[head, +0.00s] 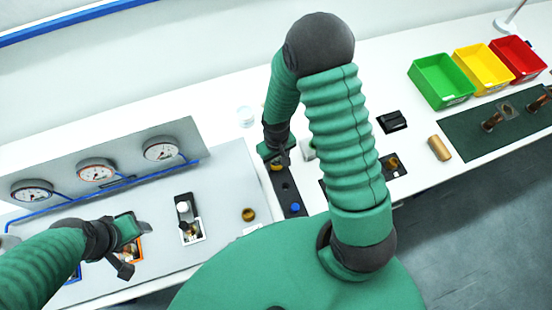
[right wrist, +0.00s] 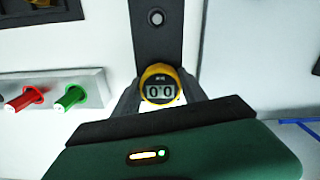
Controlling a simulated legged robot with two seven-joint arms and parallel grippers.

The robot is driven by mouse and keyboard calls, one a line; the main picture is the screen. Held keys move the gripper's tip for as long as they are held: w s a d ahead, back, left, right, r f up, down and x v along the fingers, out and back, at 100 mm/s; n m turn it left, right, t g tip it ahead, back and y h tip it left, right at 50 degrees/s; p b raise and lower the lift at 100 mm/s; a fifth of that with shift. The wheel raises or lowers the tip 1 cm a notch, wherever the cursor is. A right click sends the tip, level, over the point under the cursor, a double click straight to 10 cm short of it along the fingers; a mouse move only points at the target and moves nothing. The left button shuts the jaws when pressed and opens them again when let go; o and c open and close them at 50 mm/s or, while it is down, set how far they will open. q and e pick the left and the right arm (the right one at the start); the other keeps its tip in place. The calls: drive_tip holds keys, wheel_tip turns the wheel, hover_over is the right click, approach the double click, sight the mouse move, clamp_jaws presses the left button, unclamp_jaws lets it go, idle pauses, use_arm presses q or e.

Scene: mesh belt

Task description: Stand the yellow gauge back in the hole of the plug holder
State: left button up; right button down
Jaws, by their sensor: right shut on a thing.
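The yellow gauge (right wrist: 160,71) has a round yellow rim and a display reading 00. My right gripper (right wrist: 158,98) is shut on it, one finger on each side. In the head view the gripper (head: 279,158) is over the far end of a dark strip (head: 280,178), which looks like the plug holder. The strip (right wrist: 157,45) shows a ringed round hole beyond the gauge in the wrist view. The gauge overlaps the strip; whether its lower end is in a hole is hidden. My left gripper (head: 132,250) is open over the grey panel, away from the gauge.
A pale block with red (right wrist: 28,97) and green (right wrist: 72,98) plugs stands beside the strip. A blue knob (head: 295,208) is at the strip's near end. Dial gauges (head: 97,171) are at left; green (head: 441,80), yellow and red bins are at right.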

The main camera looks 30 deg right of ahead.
drive_tip(key=c, duration=0.6)
unclamp_jaws()
drive_tip(key=shift+o, duration=0.2)
wheel_tip(320, 180, up, 17)
drive_tip(key=shift+f+b, duration=0.15)
drive_tip(key=shift+b, duration=0.25)
drive_tip(key=t+b, duration=0.2)
drive_tip(key=b, duration=0.6)
approach(276, 160)
drive_tip(key=s+a+f, duration=0.2)
drive_tip(key=a+f, duration=0.1)
drive_tip(key=a, duration=0.1)
drive_tip(key=shift+s+a+t, duration=0.25)
drive_tip(key=shift+s+t, duration=0.05)
